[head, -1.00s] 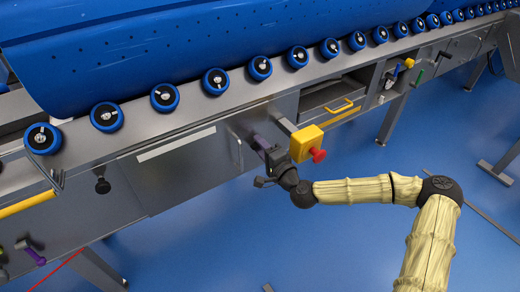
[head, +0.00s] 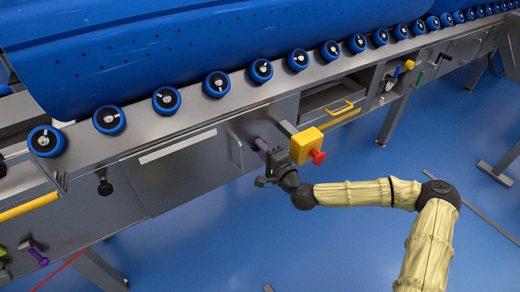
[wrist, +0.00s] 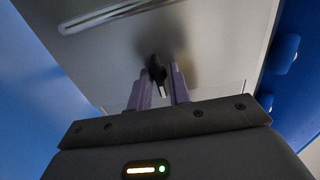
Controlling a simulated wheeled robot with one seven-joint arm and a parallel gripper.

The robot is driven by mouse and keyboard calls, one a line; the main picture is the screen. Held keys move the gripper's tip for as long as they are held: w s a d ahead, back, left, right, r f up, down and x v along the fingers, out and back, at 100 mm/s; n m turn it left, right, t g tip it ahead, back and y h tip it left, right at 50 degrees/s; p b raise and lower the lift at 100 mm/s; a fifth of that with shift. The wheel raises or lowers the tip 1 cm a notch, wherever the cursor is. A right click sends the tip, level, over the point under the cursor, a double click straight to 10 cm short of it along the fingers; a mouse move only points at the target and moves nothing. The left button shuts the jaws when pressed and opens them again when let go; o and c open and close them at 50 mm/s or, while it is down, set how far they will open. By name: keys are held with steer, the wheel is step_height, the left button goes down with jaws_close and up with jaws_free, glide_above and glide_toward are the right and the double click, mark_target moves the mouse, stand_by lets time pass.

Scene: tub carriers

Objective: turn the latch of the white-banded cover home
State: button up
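The cover with the white band (head: 178,146) is a grey metal panel on the front of the conveyor, with an upright bar handle (head: 236,152) at its right. My gripper (head: 262,147) is just right of that handle, close to the panel face. In the wrist view its two purple fingers (wrist: 159,84) are apart. A small dark latch (wrist: 157,66) with a pale tip shows between them, in front of the grey panel. I cannot tell whether either finger touches the latch. In the head view my gripper hides the latch.
A yellow box with a red button (head: 307,147) sticks out close to the right of my gripper. A black knob (head: 104,187) is on the panel farther left. Blue rollers (head: 260,70) line the edge above. The blue floor (head: 350,240) is open.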

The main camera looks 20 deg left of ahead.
steer(key=o, duration=0.4)
steer(key=shift+c, duration=0.2)
steer(key=p+v, duration=0.5)
steer(key=v, duration=1.2)
steer(key=shift+s, duration=0.2)
steer(key=shift+d+r, duration=0.1)
